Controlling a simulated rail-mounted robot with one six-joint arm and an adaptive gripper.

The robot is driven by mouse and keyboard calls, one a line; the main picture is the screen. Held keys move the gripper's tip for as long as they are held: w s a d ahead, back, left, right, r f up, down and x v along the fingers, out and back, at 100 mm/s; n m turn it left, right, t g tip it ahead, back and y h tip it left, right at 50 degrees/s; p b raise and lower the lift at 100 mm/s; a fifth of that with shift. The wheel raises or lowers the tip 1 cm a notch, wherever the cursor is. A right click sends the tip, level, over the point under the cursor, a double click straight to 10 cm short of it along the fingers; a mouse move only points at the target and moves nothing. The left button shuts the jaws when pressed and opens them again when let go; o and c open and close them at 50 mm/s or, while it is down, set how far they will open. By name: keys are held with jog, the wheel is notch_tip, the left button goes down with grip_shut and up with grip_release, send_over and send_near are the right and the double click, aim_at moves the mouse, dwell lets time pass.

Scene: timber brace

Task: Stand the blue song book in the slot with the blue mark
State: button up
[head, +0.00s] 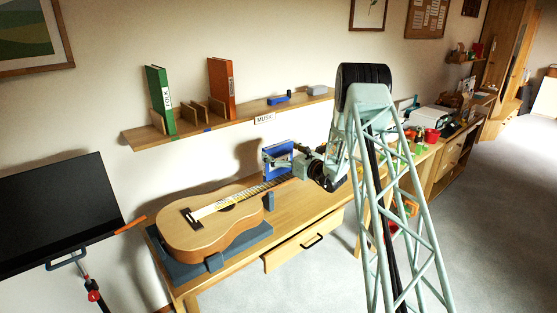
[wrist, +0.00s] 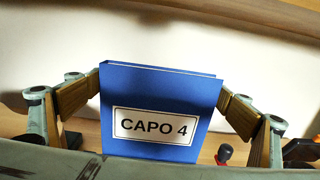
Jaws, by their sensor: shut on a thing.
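The blue song book (head: 278,160) is held upright by my gripper (head: 293,163), above the desk near the guitar's neck. In the wrist view the blue book (wrist: 160,85) fills the middle, with a white label reading "CAPO 4". The fingers of my gripper (wrist: 162,100) press on its left and right sides. The wall shelf (head: 236,121) is above and to the left of the book in the head view. A blue mark (head: 207,129) shows on the shelf's front edge, below wooden dividers (head: 196,112) between the green and orange books.
A green book (head: 160,98) and an orange book (head: 222,88) stand on the shelf. A blue item (head: 279,100) and a grey item (head: 317,90) lie at its right. The guitar (head: 212,222) lies on the desk below.

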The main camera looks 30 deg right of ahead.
aim_at(280, 158)
jog(key=shift+f, duration=0.1)
dwell(0.3)
jog(key=shift+f+b, duration=0.3)
jog(key=shift+f, duration=1.7)
jog(key=o, duration=0.9)
jog(key=shift+o, duration=0.6)
jog(key=p+v, duration=0.1)
jog(key=v, duration=1.1)
